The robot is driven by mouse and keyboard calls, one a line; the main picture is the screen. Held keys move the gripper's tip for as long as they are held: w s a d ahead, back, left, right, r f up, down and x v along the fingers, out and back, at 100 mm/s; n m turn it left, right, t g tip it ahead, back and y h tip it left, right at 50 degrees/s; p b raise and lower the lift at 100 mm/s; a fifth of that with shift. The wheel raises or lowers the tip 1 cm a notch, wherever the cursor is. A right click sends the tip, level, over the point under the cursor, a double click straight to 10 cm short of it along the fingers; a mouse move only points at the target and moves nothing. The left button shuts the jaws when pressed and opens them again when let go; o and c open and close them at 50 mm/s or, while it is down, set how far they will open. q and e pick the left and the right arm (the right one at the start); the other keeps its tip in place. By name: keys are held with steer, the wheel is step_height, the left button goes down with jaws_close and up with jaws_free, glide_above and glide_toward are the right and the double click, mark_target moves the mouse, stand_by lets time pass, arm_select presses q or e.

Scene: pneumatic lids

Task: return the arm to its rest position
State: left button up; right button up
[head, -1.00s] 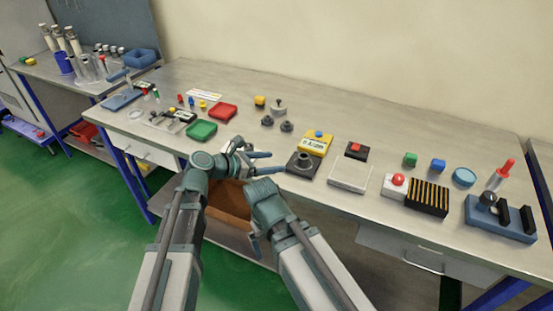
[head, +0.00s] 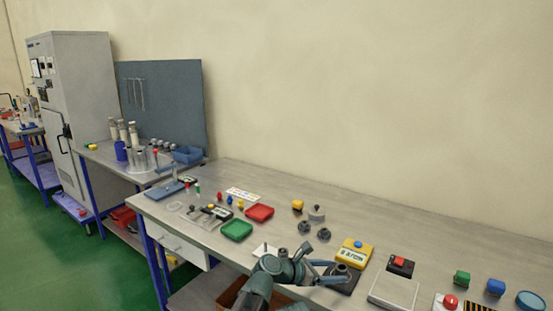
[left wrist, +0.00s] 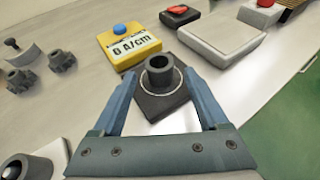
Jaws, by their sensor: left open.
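My left gripper (head: 335,273) shows near the front edge of the workbench, its fingers pointing right toward a black block with a short grey hollow cylinder (head: 342,270). In the left wrist view, the gripper (left wrist: 158,78) is open and empty. Its two blue fingers are spread to either side of the dark block, whose upright cylinder (left wrist: 159,76) stands in the gap. The wrist view does not clearly show whether the fingers touch the block. My right gripper is not in view.
A yellow gauge box with a blue button (head: 354,252) stands just behind the block, and a pale flat plate (head: 393,291) lies to the right. Green (head: 237,230) and red (head: 260,213) trays lie to the left. Dark knobbed parts (head: 304,227) stand farther back.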

arm_select(q)
steer(key=shift+x, duration=1)
steer(key=shift+w+d+f+b, duration=0.1)
steer(key=shift+d+f+b, duration=0.1)
steer(key=shift+b, duration=0.2)
steer(key=shift+a, duration=0.1)
